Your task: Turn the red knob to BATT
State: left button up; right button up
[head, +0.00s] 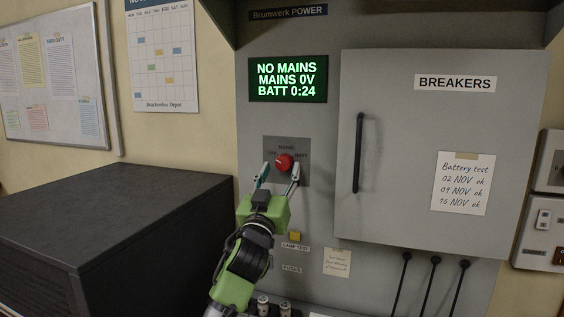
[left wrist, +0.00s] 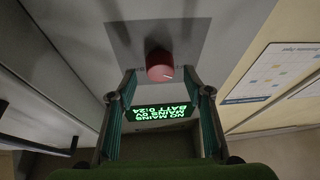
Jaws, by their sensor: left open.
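The red knob (head: 285,162) sits on a darker grey plate (head: 272,146) on the console front. The plate reads MAINS above the knob and BATT at its right; a label at its left is partly hidden. My left gripper (head: 280,176) is open, with one finger on each side just below the knob. In the left wrist view the knob (left wrist: 159,66) stands beyond the open fingers, roughly centred between their tips. A small pale mark shows on its lower right there; contact is not clear. My right gripper is not in view.
A lit display (head: 288,79) above reads NO MAINS, MAINS 0V, BATT 0:24. The breaker cabinet (head: 400,130) with a black handle (head: 358,153) juts out at the right. A yellow button (head: 295,236) is below the plate. A dark box (head: 110,215) stands at the left.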

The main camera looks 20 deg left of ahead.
aim_at(284, 163)
pick_arm(q)
jog(key=shift+x, duration=1.15)
jog(key=shift+c, duration=0.3)
jog(key=c, duration=1)
